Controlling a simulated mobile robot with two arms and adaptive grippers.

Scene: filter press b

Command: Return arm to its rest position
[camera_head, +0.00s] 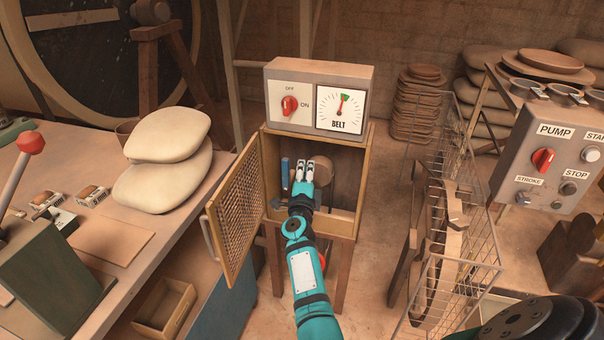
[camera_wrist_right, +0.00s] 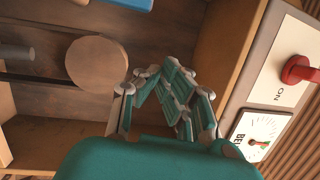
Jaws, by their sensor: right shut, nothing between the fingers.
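My right arm reaches forward, and its gripper (camera_head: 305,168) is shut and empty at the open front of a wooden cabinet (camera_head: 340,224). In the wrist view the shut fingers (camera_wrist_right: 165,85) show beside a round wooden disc (camera_wrist_right: 97,62) in the cabinet, with nothing held. The cabinet's mesh door (camera_head: 237,205) stands swung open to the left of the arm. A blue piece (camera_head: 285,172) is inside, just left of the gripper. My left gripper is not in view.
A control box (camera_head: 283,118) with a red knob and BELT gauge sits on the cabinet. A wire basket (camera_head: 470,278) stands to the right, near the PUMP panel (camera_head: 530,185). A workbench (camera_head: 170,215) with stacked pale sacks (camera_head: 165,175) and a red-knobbed lever (camera_head: 31,143) is on the left.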

